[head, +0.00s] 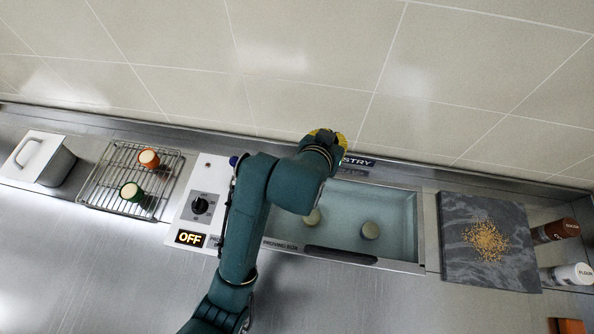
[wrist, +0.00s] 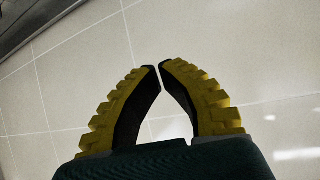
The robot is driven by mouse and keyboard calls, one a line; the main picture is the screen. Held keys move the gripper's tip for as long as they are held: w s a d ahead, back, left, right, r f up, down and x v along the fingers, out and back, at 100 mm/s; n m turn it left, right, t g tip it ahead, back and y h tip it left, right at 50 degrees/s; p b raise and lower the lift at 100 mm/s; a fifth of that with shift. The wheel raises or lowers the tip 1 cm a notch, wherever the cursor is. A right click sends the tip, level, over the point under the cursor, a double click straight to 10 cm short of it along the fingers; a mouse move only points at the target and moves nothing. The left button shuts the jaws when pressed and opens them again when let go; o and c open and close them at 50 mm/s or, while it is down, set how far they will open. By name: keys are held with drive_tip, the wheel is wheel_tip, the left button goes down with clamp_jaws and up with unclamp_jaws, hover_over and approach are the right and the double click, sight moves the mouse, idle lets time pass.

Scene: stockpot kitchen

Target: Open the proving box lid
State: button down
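The proving box (head: 405,225) is a pale teal rectangular basin sunk in the steel counter, with its name on the front rim. A long dark handle (head: 340,255) lies along the front edge. I cannot tell whether a clear lid covers the basin. My gripper (wrist: 160,66) has yellow ridged fingers with the tips together and nothing between them. In the head view it is over the back edge of the box, near the wall, partly hidden by my wrist.
Left of the box are a control panel (head: 200,205) reading OFF, a wire rack (head: 110,175) with two small pots, and a lidded steel container (head: 40,160). Right are a grey slab (head: 465,265) with crumbs and two jars (head: 565,273). The tiled wall rises close behind.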

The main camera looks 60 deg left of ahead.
sight(271, 230)
drive_tip(key=s+a+f+n+g+b, duration=0.1)
drive_tip(key=s+a+f, duration=0.1)
drive_tip(key=f, duration=0.3)
drive_tip(key=s+a+f+n+g+b, duration=0.1)
drive_tip(key=s+a+f, duration=0.2)
drive_tip(key=s+f, duration=0.2)
drive_tip(key=s+a+f+g+h+b, duration=0.1)
drive_tip(key=s+a+f+g+b, duration=0.1)
drive_tip(key=f, duration=0.5)
drive_tip(key=shift+s+a+f+n, duration=0.1)
drive_tip(key=shift+s+a+n, duration=0.25)
drive_tip(key=shift+s, duration=0.35)
drive_tip(key=x, duration=0.3)
drive_tip(key=b+x, duration=0.1)
drive_tip(key=x, duration=0.2)
drive_tip(key=b+x, duration=0.1)
drive_tip(key=x, duration=0.2)
drive_tip(key=shift+w+f, duration=0.1)
drive_tip(key=shift+w, duration=0.25)
drive_tip(key=shift+d, duration=0.1)
